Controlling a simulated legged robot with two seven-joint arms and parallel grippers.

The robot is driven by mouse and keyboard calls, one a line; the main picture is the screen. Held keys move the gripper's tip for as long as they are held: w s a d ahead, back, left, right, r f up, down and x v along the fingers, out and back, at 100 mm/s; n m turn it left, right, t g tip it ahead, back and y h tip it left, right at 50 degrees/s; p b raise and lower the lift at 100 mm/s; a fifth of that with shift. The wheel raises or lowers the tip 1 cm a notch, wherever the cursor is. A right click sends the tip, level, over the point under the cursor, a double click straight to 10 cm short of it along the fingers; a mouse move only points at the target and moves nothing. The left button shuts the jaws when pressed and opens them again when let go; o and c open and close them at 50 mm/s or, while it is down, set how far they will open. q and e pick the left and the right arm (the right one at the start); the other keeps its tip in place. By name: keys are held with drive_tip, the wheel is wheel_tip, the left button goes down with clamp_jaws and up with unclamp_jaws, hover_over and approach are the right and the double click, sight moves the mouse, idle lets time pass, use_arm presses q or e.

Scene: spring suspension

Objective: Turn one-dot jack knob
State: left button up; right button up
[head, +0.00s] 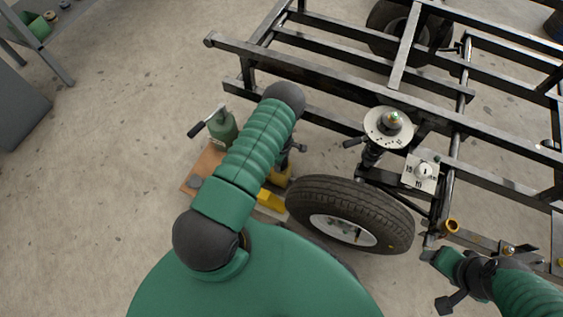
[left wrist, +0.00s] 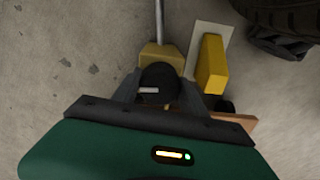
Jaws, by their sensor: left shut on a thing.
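My left arm crosses the middle of the head view, and its gripper (head: 288,163) is mostly hidden behind the forearm, down by a yellow jack (head: 281,178). In the left wrist view, my gripper's grey fingers (left wrist: 160,92) stand on both sides of a round black knob (left wrist: 158,76) with a pale line mark on it, and are shut on it. The yellow jack body (left wrist: 160,54) shows behind the knob. No dot marking is readable on this jack. My right gripper (head: 441,280) is at the lower right of the head view, and its jaw gap is unclear.
A wheel (head: 350,215) stands close right of the jack, below a black frame (head: 330,72). A round dial plate (head: 388,128) and a white marked plate (head: 420,172) sit above the wheel. A green bottle-like part (head: 222,127) with a handle stands left.

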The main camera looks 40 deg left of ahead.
use_arm(q)
drive_tip(key=shift+w+a, duration=0.1)
drive_tip(key=shift+w, duration=0.05)
drive_tip(key=o, duration=1.4)
wheel_tip(320, 180, up, 17)
drive_tip(key=p, duration=0.7)
drive_tip(key=shift+f+p, duration=0.1)
drive_tip(key=shift+p, duration=0.3)
